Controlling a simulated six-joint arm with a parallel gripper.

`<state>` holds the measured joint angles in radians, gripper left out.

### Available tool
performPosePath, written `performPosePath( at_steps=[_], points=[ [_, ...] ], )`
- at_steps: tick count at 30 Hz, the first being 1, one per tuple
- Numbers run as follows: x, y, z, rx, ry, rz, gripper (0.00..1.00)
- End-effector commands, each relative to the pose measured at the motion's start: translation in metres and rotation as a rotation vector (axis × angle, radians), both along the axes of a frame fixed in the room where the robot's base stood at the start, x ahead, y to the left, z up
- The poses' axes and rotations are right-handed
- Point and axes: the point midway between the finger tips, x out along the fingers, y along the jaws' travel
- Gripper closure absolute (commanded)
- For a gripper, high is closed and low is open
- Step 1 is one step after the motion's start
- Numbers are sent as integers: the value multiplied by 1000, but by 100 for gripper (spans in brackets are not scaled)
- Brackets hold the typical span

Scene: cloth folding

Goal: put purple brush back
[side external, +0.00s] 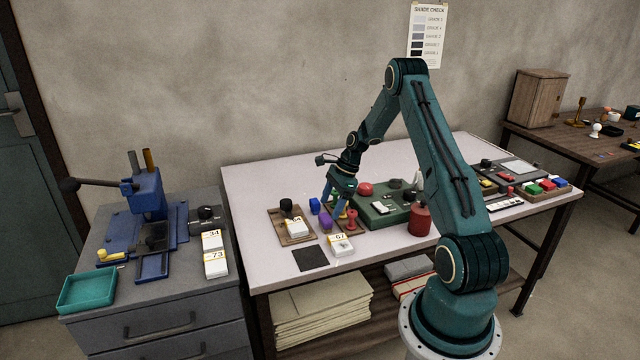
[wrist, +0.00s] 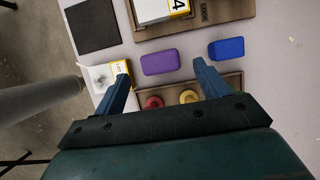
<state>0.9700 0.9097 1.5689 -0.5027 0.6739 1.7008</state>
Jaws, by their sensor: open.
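The purple brush (wrist: 160,62) looks like a rounded purple block, with no bristles visible. It lies on the pale table (side external: 262,187), and also shows in the side external view (side external: 325,222). My gripper (wrist: 160,76) is open, with its two blue fingers spread wide. In the wrist view the purple brush appears between and just beyond the fingertips, touching neither. In the side external view my gripper (side external: 336,204) points down close by the brush. A wooden holder (wrist: 232,84) with a red knob (wrist: 153,102) and a yellow knob (wrist: 189,97) is partly hidden behind my gripper.
A blue block (wrist: 227,48) lies right of the purple brush. A wooden tray (side external: 285,238) holds a white labelled box (side external: 296,226). A green case (side external: 385,211) stands to the right.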

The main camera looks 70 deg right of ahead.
Motion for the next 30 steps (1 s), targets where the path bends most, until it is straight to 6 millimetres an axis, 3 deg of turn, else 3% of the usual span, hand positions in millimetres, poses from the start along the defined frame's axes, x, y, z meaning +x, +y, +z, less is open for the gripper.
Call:
performPosePath(
  at_steps=[6, 12, 30],
  points=[
    [-10, -11, 34, -3, -2, 0, 26],
    [-16, -17, 55, -1, -1, -1, 26],
    [-19, -19, 63, 0, 0, 0, 26]
  ],
)
